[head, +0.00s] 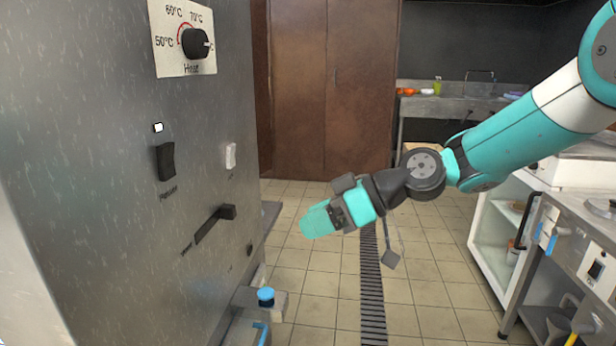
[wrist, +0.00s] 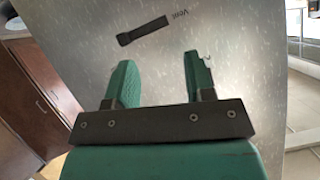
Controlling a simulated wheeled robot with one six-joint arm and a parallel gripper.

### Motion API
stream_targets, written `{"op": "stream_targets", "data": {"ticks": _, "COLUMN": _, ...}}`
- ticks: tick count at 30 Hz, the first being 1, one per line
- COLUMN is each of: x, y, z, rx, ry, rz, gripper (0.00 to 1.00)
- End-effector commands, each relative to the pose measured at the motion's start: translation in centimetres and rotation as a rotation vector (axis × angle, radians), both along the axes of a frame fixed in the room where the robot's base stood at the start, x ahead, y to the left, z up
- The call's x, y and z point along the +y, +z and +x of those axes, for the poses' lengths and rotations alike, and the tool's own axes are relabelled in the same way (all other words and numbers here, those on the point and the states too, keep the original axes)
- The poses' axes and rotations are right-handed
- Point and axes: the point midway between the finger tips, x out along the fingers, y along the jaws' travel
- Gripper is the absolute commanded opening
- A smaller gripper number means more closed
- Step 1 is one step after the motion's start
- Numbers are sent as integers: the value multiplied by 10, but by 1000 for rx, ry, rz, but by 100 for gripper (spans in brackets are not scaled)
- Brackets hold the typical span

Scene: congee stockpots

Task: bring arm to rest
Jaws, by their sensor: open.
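My gripper (head: 318,220) is at the end of my teal and white arm, which reaches in from the right in the head view. It hangs in the air over the tiled floor, apart from the grey metal cabinet at left. In the wrist view my gripper (wrist: 162,78) shows two green fingers spread apart with nothing between them. Beyond them is the cabinet's speckled panel (wrist: 100,30) with a dark vent lever (wrist: 142,30).
The grey cabinet (head: 90,180) at left carries a heat knob (head: 196,43), a black switch (head: 166,161) and a slanted lever (head: 226,212). A blue-capped fitting (head: 266,297) juts out low. A stove counter (head: 590,240) stands at right.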

Motion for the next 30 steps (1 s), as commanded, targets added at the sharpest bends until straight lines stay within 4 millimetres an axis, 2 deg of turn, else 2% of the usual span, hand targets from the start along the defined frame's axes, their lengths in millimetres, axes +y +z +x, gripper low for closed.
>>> {"op": "stream_targets", "data": {"ticks": 1, "x": -6, "y": 9, "z": -25, "rx": 43, "ry": -16, "rz": -73, "gripper": 49}}
{"op": "stream_targets", "data": {"ticks": 3, "x": -19, "y": 13, "z": -59, "rx": 115, "ry": -56, "rz": -178, "gripper": 49}}
{"op": "stream_targets", "data": {"ticks": 9, "x": -64, "y": 11, "z": -145, "rx": 297, "ry": -207, "rz": -426, "gripper": 49}}
{"op": "stream_targets", "data": {"ticks": 19, "x": -133, "y": -10, "z": -247, "rx": 494, "ry": -454, "rz": -671, "gripper": 49}}
{"op": "stream_targets", "data": {"ticks": 20, "x": -135, "y": -2, "z": -250, "rx": 504, "ry": -465, "rz": -681, "gripper": 49}}
{"op": "stream_targets", "data": {"ticks": 21, "x": -134, "y": 14, "z": -247, "rx": 504, "ry": -462, "rz": -677, "gripper": 49}}
{"op": "stream_targets", "data": {"ticks": 26, "x": -133, "y": 50, "z": -246, "rx": 503, "ry": -459, "rz": -676, "gripper": 49}}
{"op": "stream_targets", "data": {"ticks": 30, "x": -133, "y": 90, "z": -246, "rx": 501, "ry": -458, "rz": -675, "gripper": 49}}
